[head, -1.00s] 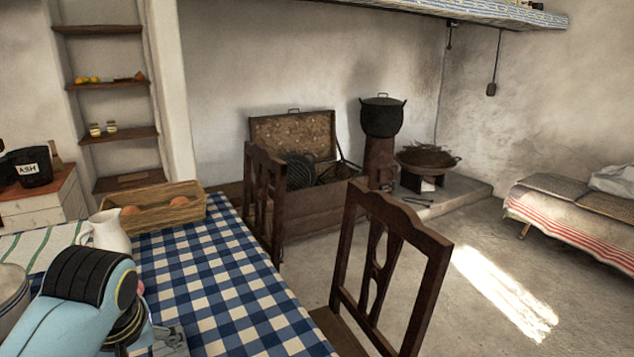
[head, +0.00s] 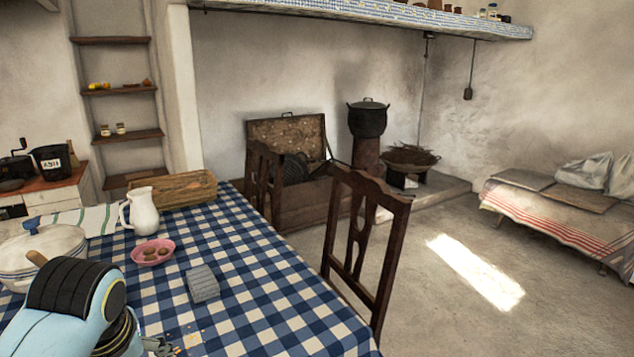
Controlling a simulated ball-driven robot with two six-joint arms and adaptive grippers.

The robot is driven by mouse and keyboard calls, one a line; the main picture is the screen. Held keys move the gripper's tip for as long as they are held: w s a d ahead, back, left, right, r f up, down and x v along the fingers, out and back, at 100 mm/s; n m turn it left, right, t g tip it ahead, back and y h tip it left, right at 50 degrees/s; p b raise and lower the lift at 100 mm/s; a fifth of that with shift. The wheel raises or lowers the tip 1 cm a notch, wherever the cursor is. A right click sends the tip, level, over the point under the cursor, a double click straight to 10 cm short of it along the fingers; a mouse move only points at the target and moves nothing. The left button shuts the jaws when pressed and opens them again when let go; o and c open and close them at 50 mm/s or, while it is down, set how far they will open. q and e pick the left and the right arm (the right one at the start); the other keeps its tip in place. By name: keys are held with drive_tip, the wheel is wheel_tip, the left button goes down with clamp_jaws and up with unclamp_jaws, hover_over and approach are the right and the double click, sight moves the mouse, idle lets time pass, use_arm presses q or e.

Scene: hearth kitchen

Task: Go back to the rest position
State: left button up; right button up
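My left arm comes in at the lower left of the head view, low over the blue checked table (head: 262,262). Its wrist is light blue and black. Only a small part of my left gripper (head: 160,346) shows at the bottom edge, so I cannot tell whether it is open or shut. Nothing is seen held in it. My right gripper is not in view.
On the table are a white pot (head: 62,243), a white pitcher (head: 142,212), a pink dish (head: 143,257), a grey ribbed block (head: 202,283) and a wooden tray (head: 172,190). Chairs (head: 372,262) stand at its right. Floor (head: 415,305) beyond is clear.

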use_arm(q)
drive_tip(key=s+a+f+m+g+b, duration=0.1)
drive_tip(key=s+f+b, duration=0.1)
drive_tip(key=s+f, duration=0.65)
drive_tip(key=s+f+m+g+b, duration=0.15)
drive_tip(key=s+f, duration=0.35)
drive_tip(key=f, duration=0.6)
drive_tip(key=s+a+f+g+b, duration=0.1)
drive_tip(key=s+f+g+b, duration=0.1)
drive_tip(key=s+f, duration=0.6)
drive_tip(key=s+a+f+m+t+h+b, duration=0.1)
drive_tip(key=s+f+m, duration=0.3)
drive_tip(key=s+f, duration=1.4)
drive_tip(key=shift+s+a+b, duration=0.15)
drive_tip(key=shift+s+b, duration=0.3)
drive_tip(key=shift+s, duration=0.6)
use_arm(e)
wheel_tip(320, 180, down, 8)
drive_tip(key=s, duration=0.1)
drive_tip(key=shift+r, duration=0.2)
use_arm(q)
drive_tip(key=shift+t, duration=0.25)
drive_tip(key=shift+c, duration=0.3)
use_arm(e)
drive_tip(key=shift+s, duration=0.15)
